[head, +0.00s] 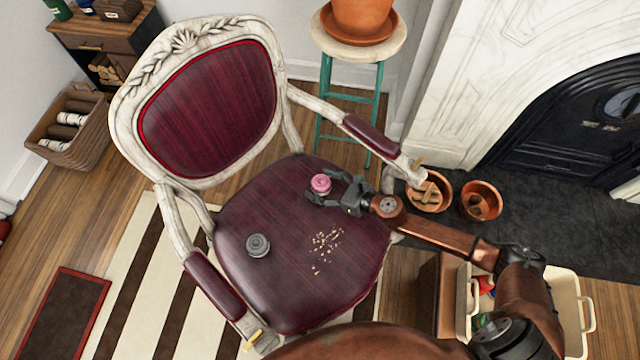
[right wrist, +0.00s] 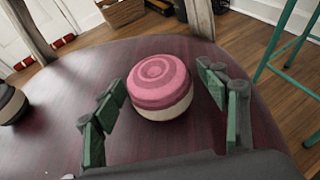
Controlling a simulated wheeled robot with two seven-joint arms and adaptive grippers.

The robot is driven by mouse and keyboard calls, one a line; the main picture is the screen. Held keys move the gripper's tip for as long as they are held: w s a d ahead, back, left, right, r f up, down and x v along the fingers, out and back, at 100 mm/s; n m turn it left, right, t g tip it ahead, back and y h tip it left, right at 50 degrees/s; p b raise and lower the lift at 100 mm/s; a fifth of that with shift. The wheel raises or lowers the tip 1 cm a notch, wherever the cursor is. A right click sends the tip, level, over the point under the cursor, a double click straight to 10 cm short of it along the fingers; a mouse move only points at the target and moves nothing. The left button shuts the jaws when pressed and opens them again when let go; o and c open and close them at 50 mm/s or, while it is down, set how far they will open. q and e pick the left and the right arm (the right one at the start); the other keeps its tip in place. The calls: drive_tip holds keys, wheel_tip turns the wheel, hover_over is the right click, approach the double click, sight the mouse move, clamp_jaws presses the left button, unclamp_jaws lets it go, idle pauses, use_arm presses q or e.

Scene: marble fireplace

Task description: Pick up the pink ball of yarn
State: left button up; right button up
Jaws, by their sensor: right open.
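The pink ball of yarn (head: 320,184) rests on the dark red seat of the armchair (head: 290,215), near its right side. In the right wrist view the pink ball (right wrist: 158,84) is round, banded pink with a cream lower part. My right gripper (head: 330,190) is open at the ball. In the right wrist view its two green-padded fingers (right wrist: 165,112) stand on either side of the ball's near part, with gaps showing on both sides. My left gripper is not in view.
A grey ball (head: 257,245) sits on the seat's left part, with crumbs (head: 325,243) scattered nearby. The chair's right armrest (head: 370,137) is close behind my right gripper. A teal stool (head: 350,75) with a terracotta pot stands behind. Small terracotta pots (head: 480,200) stand by the fireplace.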

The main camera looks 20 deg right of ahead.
drive_tip(key=c, duration=1.3)
drive_tip(key=shift+o, duration=0.2)
drive_tip(key=shift+r, duration=0.1)
